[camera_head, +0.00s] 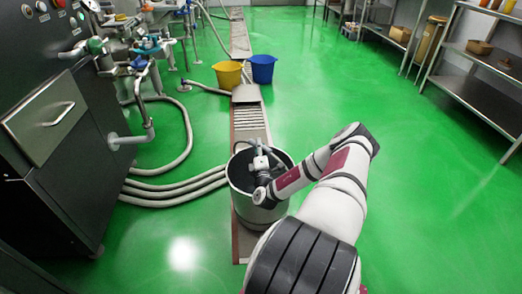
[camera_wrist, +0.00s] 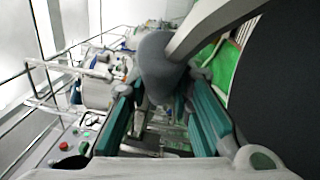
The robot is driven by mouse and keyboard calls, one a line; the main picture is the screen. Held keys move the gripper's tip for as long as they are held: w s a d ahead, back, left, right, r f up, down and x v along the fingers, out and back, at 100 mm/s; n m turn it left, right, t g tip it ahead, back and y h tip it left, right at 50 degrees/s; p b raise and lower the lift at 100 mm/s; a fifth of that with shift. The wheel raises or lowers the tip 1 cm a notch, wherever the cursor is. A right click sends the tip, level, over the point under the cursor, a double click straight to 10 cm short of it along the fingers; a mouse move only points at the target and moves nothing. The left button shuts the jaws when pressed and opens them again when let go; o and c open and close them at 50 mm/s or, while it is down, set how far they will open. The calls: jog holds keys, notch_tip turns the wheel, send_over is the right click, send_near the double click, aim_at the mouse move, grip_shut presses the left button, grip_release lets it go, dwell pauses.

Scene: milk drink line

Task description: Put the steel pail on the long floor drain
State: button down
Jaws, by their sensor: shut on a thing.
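The steel pail (camera_head: 250,212) is upright in the head view, with a dark inside. It is over the near part of the long floor drain (camera_head: 249,118), which runs away from me as a narrow grated strip. I cannot tell whether its base touches the drain or hangs just above it. My gripper (camera_head: 258,157) is over the pail's opening, shut on its handle. In the wrist view the teal fingers (camera_wrist: 165,115) lie on either side of the handle's grey grip (camera_wrist: 155,65). The pail hides part of the drain.
A yellow bucket (camera_head: 228,74) and a blue bucket (camera_head: 263,68) stand by the drain farther back. Hoses (camera_head: 170,190) lie left of the pail, beside a dark machine cabinet (camera_head: 85,150). The green floor to the right is clear up to the steel shelves (camera_head: 480,90).

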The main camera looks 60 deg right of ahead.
jog(key=shift+w+d+r+h, duration=0.3)
jog(key=shift+w, duration=0.15)
jog(key=shift+w+d+f+b, duration=0.1)
jog(key=shift+f+b, duration=0.2)
jog(key=shift+b, duration=0.1)
notch_tip(320, 180, down, 3)
jog(key=shift+b, duration=0.95)
jog(key=c, duration=1.8)
grip_release()
jog(key=shift+f, duration=0.3)
jog(key=o, duration=0.4)
jog(key=shift+c, duration=0.2)
jog(key=shift+a, duration=0.2)
